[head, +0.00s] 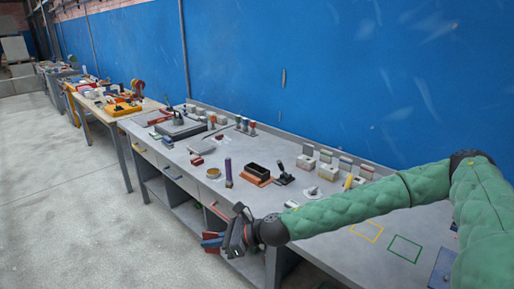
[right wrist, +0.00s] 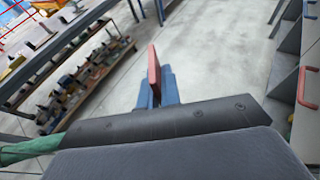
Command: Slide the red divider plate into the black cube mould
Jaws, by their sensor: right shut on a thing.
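My right gripper (head: 212,240) is at the end of the green-sleeved arm, in front of the bench's front edge, over the floor side. Its blue fingers are shut on the red divider plate (right wrist: 154,72), which stands up between them in the right wrist view. A small part of the plate shows red between the fingers in the head view. The black cube mould (head: 258,168) is an open-topped dark box on an orange-red base on the bench, behind and right of the gripper and well apart from it. My left gripper is not in view.
The grey bench (head: 330,228) runs along a blue wall. White blocks stand to the right. The floor (head: 90,230) in front is clear.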

